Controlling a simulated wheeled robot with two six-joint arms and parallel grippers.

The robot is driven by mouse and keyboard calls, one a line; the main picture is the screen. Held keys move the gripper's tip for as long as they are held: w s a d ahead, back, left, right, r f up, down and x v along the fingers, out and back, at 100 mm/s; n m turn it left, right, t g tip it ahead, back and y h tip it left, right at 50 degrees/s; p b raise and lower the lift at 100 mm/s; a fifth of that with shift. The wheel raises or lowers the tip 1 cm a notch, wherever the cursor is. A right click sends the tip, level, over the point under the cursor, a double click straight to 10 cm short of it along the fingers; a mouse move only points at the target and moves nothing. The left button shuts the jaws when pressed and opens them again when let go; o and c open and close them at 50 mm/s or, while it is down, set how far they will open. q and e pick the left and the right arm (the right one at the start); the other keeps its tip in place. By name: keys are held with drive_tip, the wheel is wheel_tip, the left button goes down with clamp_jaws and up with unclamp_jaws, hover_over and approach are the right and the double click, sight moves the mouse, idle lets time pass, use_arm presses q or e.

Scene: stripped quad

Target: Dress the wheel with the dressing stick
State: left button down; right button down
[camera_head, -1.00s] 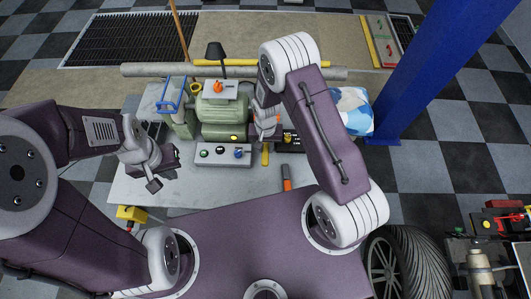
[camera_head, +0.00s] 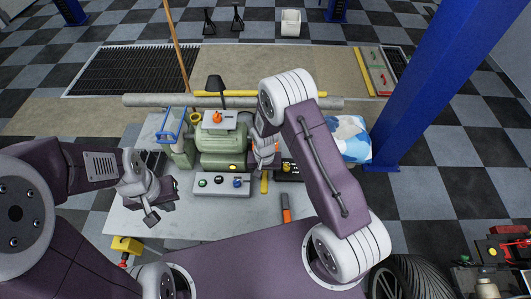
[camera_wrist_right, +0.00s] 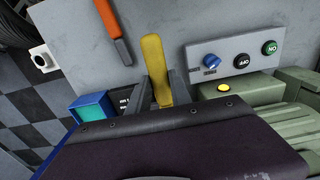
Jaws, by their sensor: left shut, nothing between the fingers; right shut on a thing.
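The green bench grinder (camera_head: 221,146) stands on the grey table, with an orange knob on top and a blue-framed shield (camera_head: 171,124) at its left end. Its right end is hidden behind my right gripper (camera_head: 264,160). In the right wrist view, the yellow handle of the dressing stick (camera_wrist_right: 153,62) sits between the two grey fingers of my right gripper (camera_wrist_right: 161,92), which is shut on it. The handle also shows below that gripper in the head view (camera_head: 264,184). The stick's far end is hidden. My left gripper (camera_head: 151,216) is shut and empty, left of the control panel.
A control panel (camera_head: 222,185) with green, black and blue controls lies in front of the grinder. An orange-and-black tool (camera_head: 286,208) lies on the table (camera_head: 225,220). A dark box (camera_head: 289,172) is right of the handle. A blue post (camera_head: 425,85) stands at right.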

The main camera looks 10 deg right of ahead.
sight(264, 191)
drive_tip(key=shift+w+d, duration=0.1)
drive_tip(key=shift+w, duration=0.25)
drive_tip(key=shift+b, duration=0.3)
idle(2.3)
drive_tip(key=shift+s+r, duration=0.1)
drive_tip(key=shift+s, duration=0.15)
drive_tip(key=s, duration=0.2)
drive_tip(key=s+a+p, duration=0.1)
drive_tip(key=s, duration=0.1)
drive_tip(key=s+a, duration=0.1)
drive_tip(key=s, duration=0.1)
drive_tip(key=shift+s+r+p, duration=0.15)
drive_tip(key=shift+r+p, duration=0.25)
idle(0.5)
